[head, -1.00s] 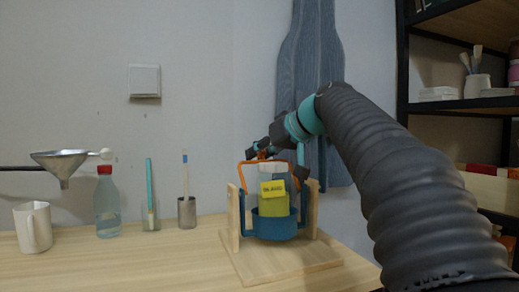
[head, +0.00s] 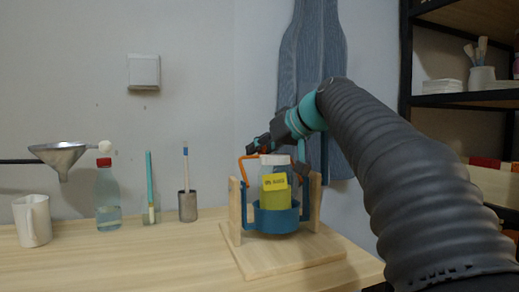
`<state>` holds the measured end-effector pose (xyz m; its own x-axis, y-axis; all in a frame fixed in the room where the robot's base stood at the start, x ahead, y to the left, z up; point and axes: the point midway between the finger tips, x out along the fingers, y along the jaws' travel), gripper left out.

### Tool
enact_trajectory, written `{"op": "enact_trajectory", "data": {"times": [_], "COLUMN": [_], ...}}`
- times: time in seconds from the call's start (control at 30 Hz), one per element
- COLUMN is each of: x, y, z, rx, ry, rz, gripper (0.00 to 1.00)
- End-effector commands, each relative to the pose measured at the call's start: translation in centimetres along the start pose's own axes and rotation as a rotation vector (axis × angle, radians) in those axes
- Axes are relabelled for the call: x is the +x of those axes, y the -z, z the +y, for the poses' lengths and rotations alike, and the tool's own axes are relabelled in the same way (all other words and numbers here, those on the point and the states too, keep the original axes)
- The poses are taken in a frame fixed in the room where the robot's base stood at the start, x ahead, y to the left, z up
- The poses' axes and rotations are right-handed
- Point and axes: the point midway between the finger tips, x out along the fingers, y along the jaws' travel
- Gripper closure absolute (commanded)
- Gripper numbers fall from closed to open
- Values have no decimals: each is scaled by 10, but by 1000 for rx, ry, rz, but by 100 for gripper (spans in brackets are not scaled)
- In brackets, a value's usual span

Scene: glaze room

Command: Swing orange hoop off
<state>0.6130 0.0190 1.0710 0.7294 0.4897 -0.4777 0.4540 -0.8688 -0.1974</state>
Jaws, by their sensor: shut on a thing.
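The orange hoop (head: 244,170) shows at the upper left of a blue cradle (head: 277,221), its top bar running towards my gripper. A bottle (head: 277,200) with a white cap, yellow-green contents and a yellow label stands upright in the cradle. The cradle hangs between two wooden posts on a wooden base (head: 290,257). My gripper (head: 266,152) is shut on the hoop's top, just above and behind the bottle cap. The fingers and the hoop's right side are partly hidden by the bottle and my wrist.
A blue apron (head: 312,70) hangs behind my gripper. Shelves (head: 465,100) stand at right.

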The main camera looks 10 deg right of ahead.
Motion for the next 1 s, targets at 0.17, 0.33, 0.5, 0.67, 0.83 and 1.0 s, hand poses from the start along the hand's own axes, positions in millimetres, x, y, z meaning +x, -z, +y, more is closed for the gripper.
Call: {"op": "enact_trajectory", "data": {"times": [0.17, 0.33, 0.5, 0.67, 0.83, 1.0], "x": [1, 1, -2, -19, -52, -86], "y": [-2, -1, 0, 0, 0, 0], "z": [2, 0, 0, 1, 2, 2], "rx": [2, 0, -1, 0, 1, 0], "ry": [-2, 0, 0, -4, -5, -5], "rz": [-4, -3, -1, 1, 1, 1], "gripper": [49, 49, 49, 49, 49, 49]}}
